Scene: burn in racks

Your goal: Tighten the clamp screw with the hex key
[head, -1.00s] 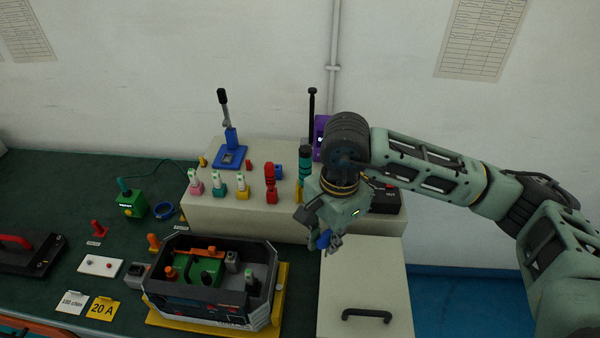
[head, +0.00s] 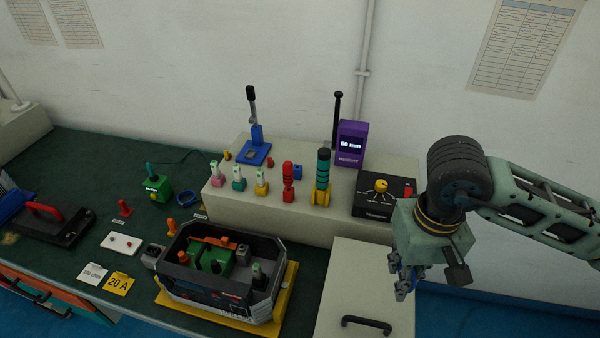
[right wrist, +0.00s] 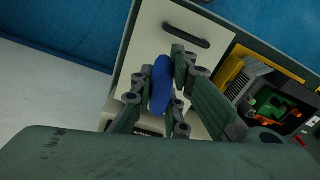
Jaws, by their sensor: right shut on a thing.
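My right gripper (head: 404,284) is shut on a blue, rounded, elongated piece, which shows between its fingers in the right wrist view (right wrist: 160,84). It may be the hex key's handle; no bent metal key end can be made out. The gripper hangs beside the right edge of the pale cabinet (head: 345,270). An open grey-black box (head: 225,300) on a yellow base (head: 288,290) holds a green block (head: 217,262) and an orange bar (head: 208,241). The clamp screw cannot be told apart at this size. My left gripper is out of view.
A raised beige shelf (head: 300,222) bears several coloured plugs, a purple display (head: 351,143) reading 60 mm, and a black dial box (head: 372,206). The cabinet has a black handle (head: 366,323). A red-handled black block (head: 45,220) lies left. Blue floor is open at right.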

